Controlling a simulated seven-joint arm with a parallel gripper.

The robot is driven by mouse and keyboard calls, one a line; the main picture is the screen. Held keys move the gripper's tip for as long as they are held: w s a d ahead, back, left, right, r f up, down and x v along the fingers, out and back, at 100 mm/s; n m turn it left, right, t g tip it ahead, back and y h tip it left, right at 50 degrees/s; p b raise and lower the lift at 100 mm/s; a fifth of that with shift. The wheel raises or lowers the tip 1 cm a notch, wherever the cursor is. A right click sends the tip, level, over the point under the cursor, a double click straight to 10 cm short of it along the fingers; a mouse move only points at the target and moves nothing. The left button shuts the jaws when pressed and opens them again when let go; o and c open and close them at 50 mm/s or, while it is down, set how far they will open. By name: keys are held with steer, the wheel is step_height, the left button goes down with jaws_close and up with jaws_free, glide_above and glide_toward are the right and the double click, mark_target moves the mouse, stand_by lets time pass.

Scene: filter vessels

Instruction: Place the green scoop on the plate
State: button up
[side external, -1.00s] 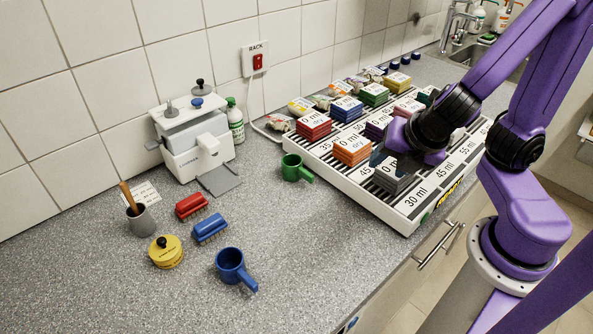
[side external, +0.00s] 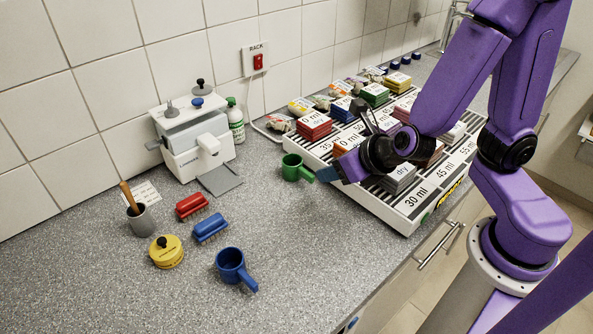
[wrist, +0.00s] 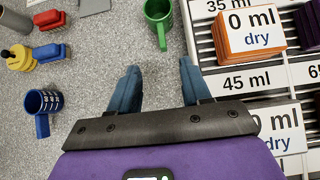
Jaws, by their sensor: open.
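The green scoop (side external: 292,168) stands on the counter, left of the striped rack, with its handle pointing right. In the wrist view the green scoop (wrist: 157,14) is at the top, beyond the fingertips, with its handle towards me. My gripper (side external: 345,142) is open over the rack's left edge, right of the scoop and apart from it. In the wrist view my gripper (wrist: 160,66) has nothing between its fingers. A flat grey plate (side external: 220,179) lies in front of the white device. A piece of it shows at the wrist view's top edge (wrist: 94,5).
The striped rack (side external: 405,217) holds several coloured stacks near my gripper. The white device (side external: 196,146) stands by the wall. A blue scoop (side external: 231,265), red brush (side external: 191,205), blue brush (side external: 210,228), yellow lidded piece (side external: 166,251) and grey cup (side external: 141,219) stand left. The front counter is clear.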

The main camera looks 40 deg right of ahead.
mark_target(309, 174)
steer(key=shift+x, duration=3.45)
steer(key=shift+d+x, duration=0.15)
steer(key=shift+x, duration=1.15)
steer(key=shift+d+x, duration=0.15)
steer(key=shift+x, duration=1.15)
steer(key=shift+w+r, duration=0.1)
steer(key=shift+r, duration=0.1)
jaws_close()
